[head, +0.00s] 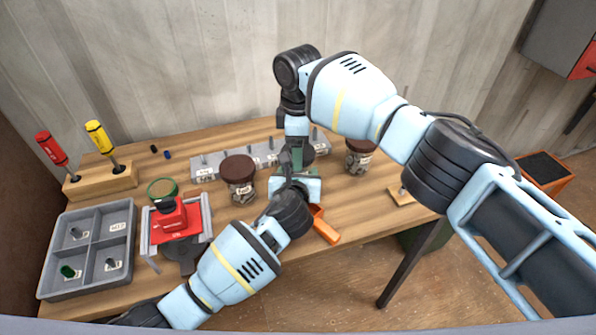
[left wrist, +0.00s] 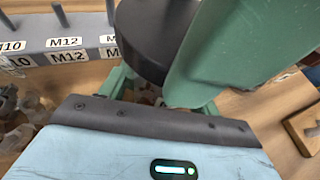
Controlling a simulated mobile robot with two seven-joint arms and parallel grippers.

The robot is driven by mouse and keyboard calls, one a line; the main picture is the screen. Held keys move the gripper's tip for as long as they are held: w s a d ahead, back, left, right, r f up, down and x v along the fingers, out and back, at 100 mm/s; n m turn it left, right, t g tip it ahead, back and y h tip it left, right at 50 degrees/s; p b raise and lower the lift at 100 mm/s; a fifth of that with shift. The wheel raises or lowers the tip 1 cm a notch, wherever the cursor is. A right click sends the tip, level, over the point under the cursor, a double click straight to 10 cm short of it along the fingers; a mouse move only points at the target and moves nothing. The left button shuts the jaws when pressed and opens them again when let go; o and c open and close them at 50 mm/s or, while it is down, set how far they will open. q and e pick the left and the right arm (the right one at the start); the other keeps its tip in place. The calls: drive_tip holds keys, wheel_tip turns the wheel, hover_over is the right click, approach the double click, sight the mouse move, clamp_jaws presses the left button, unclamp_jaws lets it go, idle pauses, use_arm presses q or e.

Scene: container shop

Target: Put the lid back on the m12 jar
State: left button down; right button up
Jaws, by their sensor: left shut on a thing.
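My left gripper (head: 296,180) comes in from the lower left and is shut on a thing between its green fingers. In the left wrist view a small clear part with contents (left wrist: 148,96) shows there, probably the m12 jar; its label is hidden. A dark round lid (left wrist: 150,38) is just above it in that view. It also shows in the head view (head: 311,150), partly hidden. My right gripper (head: 294,158) points down from above, and one of its green fingers overlaps the lid in the left wrist view. Whether it grips the lid, and whether lid and jar touch, I cannot tell.
Brown-lidded jars stand left (head: 241,190) and right (head: 357,160) of my grippers. A grey labelled rack (head: 208,169) runs behind. A red device (head: 180,218), a grey divided tray (head: 88,213) and a screwdriver stand (head: 100,182) are left. An orange object (head: 325,230) is in front.

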use_arm(q)
drive_tip(key=shift+f, duration=0.1)
use_arm(e)
drive_tip(key=m, duration=1)
drive_tip(key=o, duration=1.1)
drive_tip(key=shift+r, duration=2.25)
